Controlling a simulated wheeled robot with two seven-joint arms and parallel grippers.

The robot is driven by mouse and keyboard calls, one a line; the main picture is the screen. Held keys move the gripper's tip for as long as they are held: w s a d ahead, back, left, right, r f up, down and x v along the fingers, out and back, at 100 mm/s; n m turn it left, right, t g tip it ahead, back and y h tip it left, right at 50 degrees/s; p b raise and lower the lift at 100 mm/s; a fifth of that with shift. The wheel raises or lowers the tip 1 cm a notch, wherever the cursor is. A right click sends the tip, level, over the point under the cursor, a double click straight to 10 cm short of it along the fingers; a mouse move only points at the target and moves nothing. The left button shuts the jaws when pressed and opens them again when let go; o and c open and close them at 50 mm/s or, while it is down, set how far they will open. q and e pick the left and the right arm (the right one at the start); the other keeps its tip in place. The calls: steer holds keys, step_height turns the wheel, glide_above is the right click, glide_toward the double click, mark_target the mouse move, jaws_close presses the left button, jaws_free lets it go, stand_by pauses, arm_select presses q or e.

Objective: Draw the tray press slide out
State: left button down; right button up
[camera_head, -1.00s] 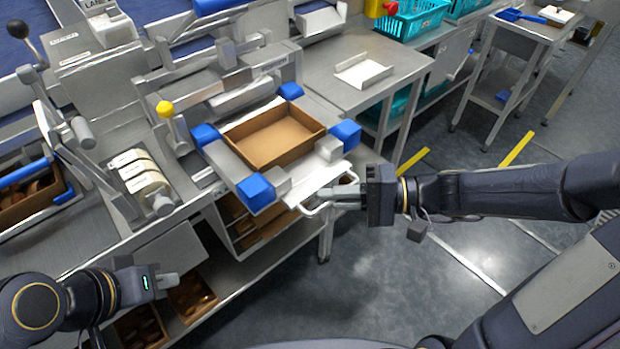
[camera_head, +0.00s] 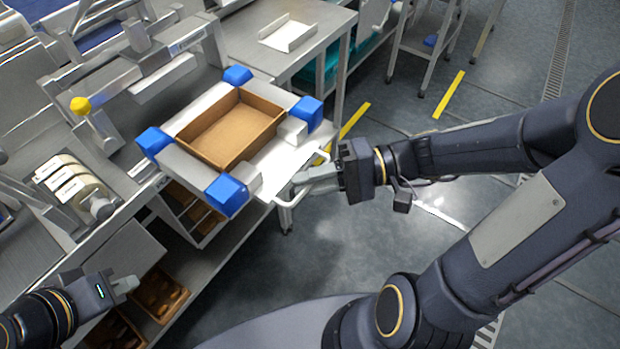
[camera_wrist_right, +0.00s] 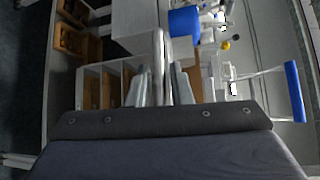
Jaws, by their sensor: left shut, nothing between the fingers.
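The tray press (camera_head: 190,165) has blue corner blocks, and a brown cardboard tray (camera_head: 207,155) sits between them. Its pale slide plate (camera_head: 290,160) sticks out at the front right and ends in a light loop handle (camera_head: 321,154). My right gripper (camera_head: 300,178) is at this handle. In the right wrist view the handle bar (camera_wrist_right: 158,60) stands between my right gripper's fingers (camera_wrist_right: 159,85), which look closed on it. My left gripper (camera_head: 132,284) is shut and empty at the lower left, away from the press.
A steel side table (camera_head: 320,22) with a white folded tray (camera_head: 288,36) stands behind the press. Label rolls (camera_head: 72,182) lie at left. Brown boxes (camera_head: 160,292) sit on the low shelf beside my left gripper. The floor (camera_head: 330,245) in front of the press is open.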

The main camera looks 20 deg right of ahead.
steer(key=shift+o, duration=1)
steer(key=s+d+r, duration=0.1)
steer(key=d, duration=0.6)
steer(key=shift+d, duration=0.3)
